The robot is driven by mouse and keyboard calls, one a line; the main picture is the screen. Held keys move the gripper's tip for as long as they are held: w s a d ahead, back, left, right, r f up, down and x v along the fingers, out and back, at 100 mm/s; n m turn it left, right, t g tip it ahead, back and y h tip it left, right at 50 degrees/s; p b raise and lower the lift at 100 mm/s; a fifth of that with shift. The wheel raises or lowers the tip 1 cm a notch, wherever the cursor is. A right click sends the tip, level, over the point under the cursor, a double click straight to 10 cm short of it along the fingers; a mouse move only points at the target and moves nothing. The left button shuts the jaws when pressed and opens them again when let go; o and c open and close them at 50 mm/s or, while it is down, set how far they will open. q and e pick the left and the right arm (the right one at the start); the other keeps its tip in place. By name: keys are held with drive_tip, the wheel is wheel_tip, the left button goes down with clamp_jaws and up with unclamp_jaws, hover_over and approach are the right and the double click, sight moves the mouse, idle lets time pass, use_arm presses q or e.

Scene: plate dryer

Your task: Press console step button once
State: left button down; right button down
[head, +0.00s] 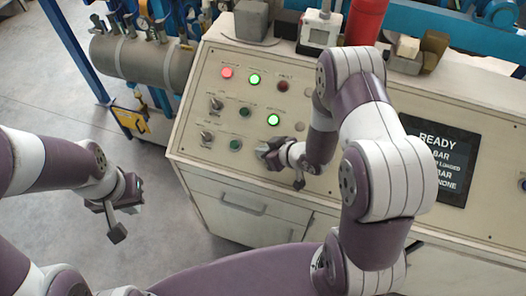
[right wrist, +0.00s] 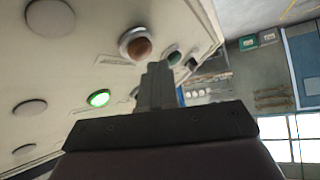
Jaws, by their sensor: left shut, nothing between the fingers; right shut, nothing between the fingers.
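The console (head: 205,155) has a sloping cream panel with several lamps, buttons and knobs; their small labels are too small to read, so I cannot tell which is the step button. A dark green button (head: 235,145) sits just left of my right gripper (head: 264,151). My right gripper is shut and empty, low over the panel. In the right wrist view its closed fingers (right wrist: 156,82) appear in front of the panel, below an amber-brown round button (right wrist: 137,46); contact cannot be told. My left gripper (head: 98,207) is shut and empty, away from the console over the floor.
A display (head: 440,160) reading READY is on the panel's right. A red lamp (head: 227,73) and green lamps (head: 254,79) are lit. A grey block, a white device and a red cylinder (head: 365,20) stand along the back edge. A metal tank (head: 140,62) is behind left.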

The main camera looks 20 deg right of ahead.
drive_tip(key=shift+f, duration=0.1)
idle(0.6)
drive_tip(key=shift+w+d+f, duration=0.15)
drive_tip(key=shift+w+f, duration=0.05)
drive_tip(key=shift+f, duration=0.1)
